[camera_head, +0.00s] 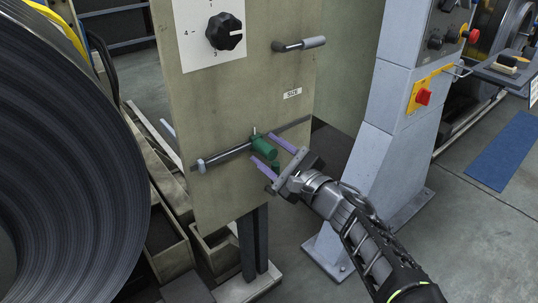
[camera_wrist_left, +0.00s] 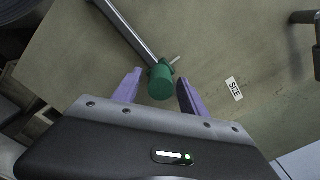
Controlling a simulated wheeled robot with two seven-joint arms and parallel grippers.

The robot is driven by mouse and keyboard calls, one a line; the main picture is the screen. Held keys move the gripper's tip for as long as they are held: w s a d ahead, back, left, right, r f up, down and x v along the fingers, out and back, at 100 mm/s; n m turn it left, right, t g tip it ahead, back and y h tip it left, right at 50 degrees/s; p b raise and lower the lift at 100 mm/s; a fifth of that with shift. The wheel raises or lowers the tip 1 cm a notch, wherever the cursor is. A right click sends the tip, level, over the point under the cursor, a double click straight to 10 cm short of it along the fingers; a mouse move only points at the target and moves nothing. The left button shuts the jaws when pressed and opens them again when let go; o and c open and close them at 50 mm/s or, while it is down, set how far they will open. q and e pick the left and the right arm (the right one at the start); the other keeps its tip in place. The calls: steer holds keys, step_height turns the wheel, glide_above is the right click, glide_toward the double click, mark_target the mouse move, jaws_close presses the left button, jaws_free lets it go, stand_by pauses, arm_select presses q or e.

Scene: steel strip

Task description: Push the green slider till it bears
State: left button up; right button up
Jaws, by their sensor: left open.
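The green slider (camera_head: 264,148) is a short green cylinder on a slanting steel rail (camera_head: 228,155) across the upright panel. A small pin stands out beside it. My left gripper (camera_head: 263,147) is open, with its two purple fingers on either side of the slider. The left wrist view shows the green slider (camera_wrist_left: 160,82) between the fingertips; whether either finger touches it I cannot tell. A pale round stop (camera_head: 201,165) sits at the rail's left end, apart from the slider. My right gripper is not in view.
The panel (camera_head: 215,105) also carries a black rotary knob (camera_head: 225,31), a grey handle (camera_head: 299,44) and a small "SIZE" label (camera_head: 292,93). A large steel coil (camera_head: 75,160) stands at left. A grey column (camera_head: 385,130) with a red button stands at right.

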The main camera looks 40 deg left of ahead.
arm_select(q)
steer(key=shift+c, duration=0.4)
jaws_close()
stand_by(1.0)
